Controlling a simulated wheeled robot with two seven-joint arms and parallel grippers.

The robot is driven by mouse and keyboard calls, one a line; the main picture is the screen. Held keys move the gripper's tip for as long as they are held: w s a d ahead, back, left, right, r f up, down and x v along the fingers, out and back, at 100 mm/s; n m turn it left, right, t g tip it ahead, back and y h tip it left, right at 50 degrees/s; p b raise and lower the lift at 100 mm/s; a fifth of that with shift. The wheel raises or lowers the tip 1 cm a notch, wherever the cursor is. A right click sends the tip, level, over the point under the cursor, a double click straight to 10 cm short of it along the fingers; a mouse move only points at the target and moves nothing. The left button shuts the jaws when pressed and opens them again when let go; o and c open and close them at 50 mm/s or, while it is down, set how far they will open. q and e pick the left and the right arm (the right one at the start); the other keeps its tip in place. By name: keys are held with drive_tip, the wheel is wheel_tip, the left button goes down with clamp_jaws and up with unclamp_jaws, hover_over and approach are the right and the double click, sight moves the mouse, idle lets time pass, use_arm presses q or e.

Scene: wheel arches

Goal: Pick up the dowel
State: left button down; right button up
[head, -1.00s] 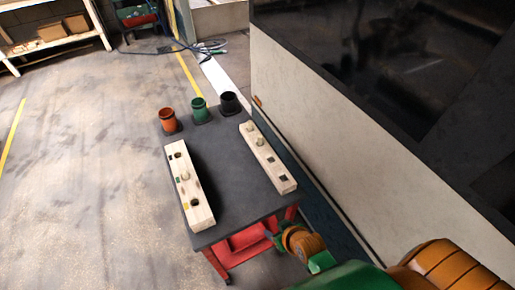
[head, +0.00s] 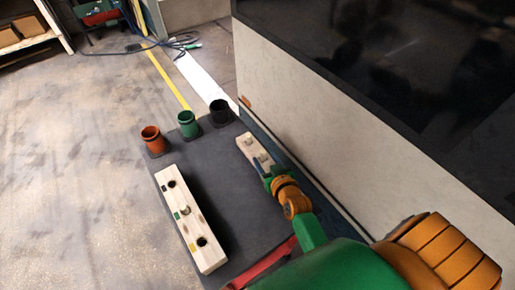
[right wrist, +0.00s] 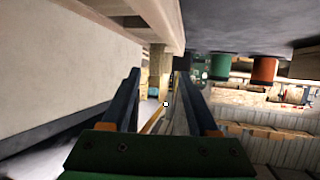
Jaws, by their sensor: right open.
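Two pale wooden blocks lie on a dark-topped table. The right block (head: 244,148) has two short dowels standing in it, a far one (head: 250,140) and a nearer one (head: 264,157); its near part is hidden by my arm. The left block (head: 207,252) has holes and one dowel (head: 185,211) upright in its middle. My right gripper (head: 265,171) is over the right block, just on the near side of its nearer dowel. In the right wrist view, which looks upside down, a dowel (right wrist: 158,68) shows between the open fingers (right wrist: 156,75), apparently untouched. My left gripper is out of view.
An orange cup (head: 152,140), a green cup (head: 187,125) and a black cup (head: 219,112) stand along the table's far edge. A tall pale wall (head: 310,125) with a dark top runs close along the table's right side. Open floor lies to the left.

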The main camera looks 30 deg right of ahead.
sight(264, 154)
drive_tip(key=x, duration=0.1)
drive_tip(key=b+x, duration=0.1)
drive_tip(key=x, duration=0.1)
drive_tip(key=shift+w+d, duration=0.3)
drive_tip(key=shift+d, duration=0.1)
drive_tip(key=shift+w+f, duration=0.15)
drive_tip(key=shift+w, duration=0.2)
drive_tip(key=shift+s, duration=0.1)
clamp_jaws()
